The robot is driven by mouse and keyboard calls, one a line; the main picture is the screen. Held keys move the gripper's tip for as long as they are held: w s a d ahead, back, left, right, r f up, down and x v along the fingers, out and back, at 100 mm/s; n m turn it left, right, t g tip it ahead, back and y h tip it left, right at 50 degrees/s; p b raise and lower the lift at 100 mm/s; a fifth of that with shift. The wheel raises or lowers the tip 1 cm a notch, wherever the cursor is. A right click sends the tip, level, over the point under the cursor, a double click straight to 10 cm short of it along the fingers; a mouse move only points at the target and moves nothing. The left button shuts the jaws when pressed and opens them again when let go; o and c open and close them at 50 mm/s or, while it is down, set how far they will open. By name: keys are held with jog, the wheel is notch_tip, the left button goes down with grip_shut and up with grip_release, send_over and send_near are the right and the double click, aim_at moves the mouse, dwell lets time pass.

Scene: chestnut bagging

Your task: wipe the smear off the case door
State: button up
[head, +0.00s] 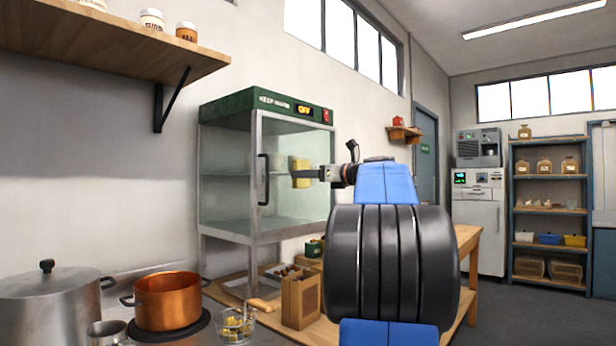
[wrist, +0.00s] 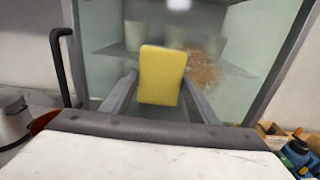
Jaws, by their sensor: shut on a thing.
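My gripper (head: 301,173) is shut on a yellow sponge (wrist: 162,75), which it holds upright in front of the glass door (head: 286,208) of the warming case. The sponge also shows in the head view (head: 302,181). A brownish, streaky smear (wrist: 204,71) shows on the door just right of the sponge in the wrist view. I cannot tell whether the sponge touches the glass. The door has a dark handle (head: 263,179) at its left edge, and it looks closed. In the head view the smear cannot be made out.
A copper pot (head: 168,299) and a steel pot (head: 48,305) stand at left. White cups (wrist: 203,39) sit behind the glass.

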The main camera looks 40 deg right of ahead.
jog(key=shift+w, duration=0.95)
dwell(0.3)
jog(key=w+d, duration=0.1)
jog(key=d, duration=1)
jog(key=shift+d, duration=0.4)
dwell(0.9)
